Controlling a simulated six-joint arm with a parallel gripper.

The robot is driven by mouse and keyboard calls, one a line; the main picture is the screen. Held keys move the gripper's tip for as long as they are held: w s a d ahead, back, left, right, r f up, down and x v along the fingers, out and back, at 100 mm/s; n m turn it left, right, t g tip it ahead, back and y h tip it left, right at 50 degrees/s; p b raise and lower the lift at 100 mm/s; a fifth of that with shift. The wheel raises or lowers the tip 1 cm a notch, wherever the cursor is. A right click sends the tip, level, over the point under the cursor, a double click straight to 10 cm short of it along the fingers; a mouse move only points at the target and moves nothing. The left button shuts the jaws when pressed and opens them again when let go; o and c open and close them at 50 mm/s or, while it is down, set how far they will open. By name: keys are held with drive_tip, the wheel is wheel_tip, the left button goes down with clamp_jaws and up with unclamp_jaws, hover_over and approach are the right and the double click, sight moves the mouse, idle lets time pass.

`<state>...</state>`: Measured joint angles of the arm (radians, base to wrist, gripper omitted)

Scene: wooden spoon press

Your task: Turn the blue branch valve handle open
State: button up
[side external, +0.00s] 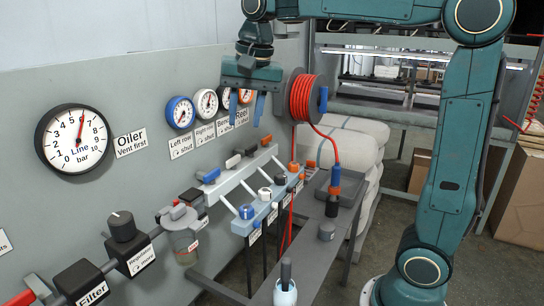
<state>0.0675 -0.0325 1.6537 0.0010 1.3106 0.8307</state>
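The blue valve handle (208,176) is at the left end of a row of small handles on the grey manifold (262,160) below the wall gauges. It looks like a short blue bar; its exact angle is hard to tell at this size. My gripper (242,104) hangs above and to the right of it, in front of the small gauges, with its two blue-grey fingers pointing down. The fingers are apart with nothing between them. It is clear of the blue handle and touches no handle that I can see.
Below are coloured outlets, including a blue one (246,212). A red hose reel (306,98) is close right of my gripper. A large line gauge (75,139) is at left. A bottle (285,291) stands in front.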

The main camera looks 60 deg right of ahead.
drive_tip(key=w+d+m+g, duration=0.15)
drive_tip(key=w+m, duration=0.25)
drive_tip(key=w, duration=0.4)
drive_tip(key=m, duration=0.4)
hover_over(211, 171)
wheel_tip(211, 171, down, 4)
drive_tip(key=shift+s+r+g, duration=0.1)
drive_tip(key=shift+r+g, duration=0.15)
drive_tip(key=shift+g, duration=0.2)
drive_tip(key=shift+f, duration=0.1)
drive_tip(key=shift+f, duration=6.8)
clamp_jaws()
